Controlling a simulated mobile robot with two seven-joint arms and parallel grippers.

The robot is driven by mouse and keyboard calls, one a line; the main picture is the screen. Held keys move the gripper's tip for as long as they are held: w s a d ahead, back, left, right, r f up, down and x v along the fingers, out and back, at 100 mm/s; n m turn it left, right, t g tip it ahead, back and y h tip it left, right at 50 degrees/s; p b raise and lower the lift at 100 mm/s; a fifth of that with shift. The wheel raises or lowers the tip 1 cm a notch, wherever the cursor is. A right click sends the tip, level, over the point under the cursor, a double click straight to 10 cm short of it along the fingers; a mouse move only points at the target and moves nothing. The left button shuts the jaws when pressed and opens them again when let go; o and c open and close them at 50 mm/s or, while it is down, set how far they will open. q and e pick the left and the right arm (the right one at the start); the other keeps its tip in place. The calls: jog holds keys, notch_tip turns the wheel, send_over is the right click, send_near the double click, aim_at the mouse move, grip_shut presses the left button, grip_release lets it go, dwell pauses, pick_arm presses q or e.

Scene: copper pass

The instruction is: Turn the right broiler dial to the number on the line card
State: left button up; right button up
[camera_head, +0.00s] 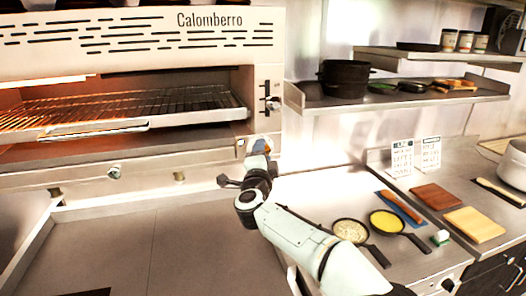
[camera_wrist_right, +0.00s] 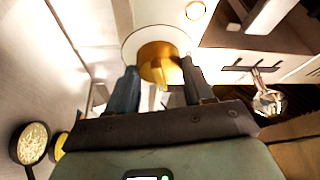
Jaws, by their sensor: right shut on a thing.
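The right broiler dial (camera_wrist_right: 158,52) is a round brass knob on a pale disc in the right wrist view. My right gripper (camera_wrist_right: 160,82) has a finger on either side of it and is shut on it. In the head view this gripper (camera_head: 260,147) is at the right end of the broiler's (camera_head: 150,165) lower front and hides most of the dial. Another dial (camera_head: 114,172) is further left on that front. Two white cards, a left one (camera_head: 402,158) and a right one (camera_head: 429,154), stand against the wall; their print is too small to read. My left gripper is not in view.
Pans of pale food (camera_head: 350,231) and yellow food (camera_head: 386,222), brown (camera_head: 436,197) and tan (camera_head: 474,225) boards are on the right counter. A shelf (camera_head: 400,102) with dark pots is above. The broiler's rack (camera_head: 130,110) sticks out. The counter (camera_head: 150,240) below the broiler is mostly clear.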

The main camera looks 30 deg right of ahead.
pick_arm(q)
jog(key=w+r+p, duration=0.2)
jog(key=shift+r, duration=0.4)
pick_arm(e)
jog(key=m+g, duration=0.1)
jog(key=m, duration=0.3)
jog(key=shift+r+m+g+y, duration=0.2)
jog(key=shift+m+g+y, duration=0.1)
jog(key=shift+g+y, duration=0.1)
jog(key=o, duration=1)
jog(key=shift+f, duration=0.1)
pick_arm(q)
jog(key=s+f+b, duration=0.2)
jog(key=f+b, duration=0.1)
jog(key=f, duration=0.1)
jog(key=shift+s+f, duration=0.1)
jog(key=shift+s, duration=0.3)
pick_arm(e)
jog(key=v, duration=1.3)
jog(key=shift+s+a, duration=0.1)
jog(key=shift+s, duration=0.1)
